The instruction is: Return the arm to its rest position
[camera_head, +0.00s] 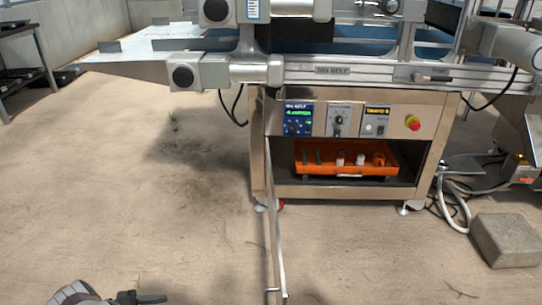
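Part of my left arm shows at the bottom left edge, and my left gripper (142,298) is at its end, low over the bare floor. The picture edge cuts it off, so I cannot tell how far its fingers are apart. No object shows at it. My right arm and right gripper are not in view.
The tray seeder (345,75) stands ahead on a metal frame. Its control panel (337,119) sits above a shelf with an orange toolbox (345,170). A thin metal door (275,225) swings out towards me. A concrete block (505,240) is right. Floor at left is clear.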

